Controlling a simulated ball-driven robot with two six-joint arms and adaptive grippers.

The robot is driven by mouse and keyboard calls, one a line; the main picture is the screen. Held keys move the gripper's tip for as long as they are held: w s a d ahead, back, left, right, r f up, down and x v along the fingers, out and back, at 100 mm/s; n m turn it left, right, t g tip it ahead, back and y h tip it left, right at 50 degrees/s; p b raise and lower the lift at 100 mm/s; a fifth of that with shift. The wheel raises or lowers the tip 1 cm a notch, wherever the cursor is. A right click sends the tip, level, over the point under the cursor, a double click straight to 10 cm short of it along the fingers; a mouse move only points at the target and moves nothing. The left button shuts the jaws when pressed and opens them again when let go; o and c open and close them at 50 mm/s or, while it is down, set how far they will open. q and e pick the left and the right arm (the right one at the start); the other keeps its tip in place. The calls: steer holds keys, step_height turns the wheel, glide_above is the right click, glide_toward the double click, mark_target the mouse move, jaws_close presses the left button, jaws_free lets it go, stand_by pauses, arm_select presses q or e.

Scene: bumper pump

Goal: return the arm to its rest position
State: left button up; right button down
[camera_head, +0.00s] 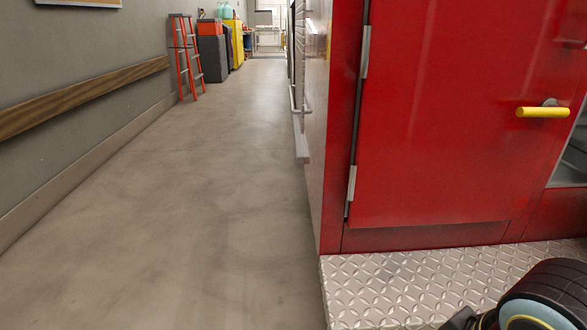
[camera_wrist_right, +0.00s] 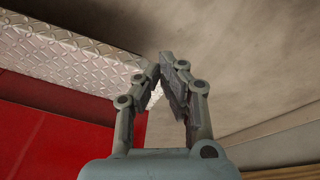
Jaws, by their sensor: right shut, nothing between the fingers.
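My right gripper (camera_wrist_right: 167,72) shows in the right wrist view with its two grey fingers shut at the tips and nothing between them. Part of my right arm (camera_head: 540,300) shows at the lower right corner of the head view, above the diamond-plate bumper. In the head view neither gripper is visible. My left arm and left gripper are in neither view.
A red vehicle door (camera_head: 440,120) with a yellow handle (camera_head: 543,112) fills the right. Below it is a metal diamond-plate bumper (camera_head: 400,285), also in the wrist view (camera_wrist_right: 60,55). The concrete floor (camera_head: 180,210) is clear. A red ladder (camera_head: 187,60) stands far back.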

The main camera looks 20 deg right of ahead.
steer(key=s+d+f+g+p, duration=0.1)
steer(key=s+f, duration=0.2)
steer(key=f, duration=0.9)
steer(key=s+d+f, duration=0.2)
steer(key=s+f, duration=0.1)
steer(key=f, duration=0.9)
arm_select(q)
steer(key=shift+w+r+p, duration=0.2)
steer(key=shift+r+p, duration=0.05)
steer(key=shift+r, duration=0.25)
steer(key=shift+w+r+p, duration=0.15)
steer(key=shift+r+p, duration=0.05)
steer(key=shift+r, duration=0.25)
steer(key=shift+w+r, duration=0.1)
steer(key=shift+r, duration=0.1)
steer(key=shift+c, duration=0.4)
arm_select(e)
steer(key=s+f, duration=0.5)
steer(key=s, duration=0.3)
steer(key=s+f+g, duration=0.1)
steer(key=s+f, duration=0.4)
steer(key=s, duration=0.3)
steer(key=shift+s+f+m, duration=0.3)
steer(key=shift+f, duration=0.05)
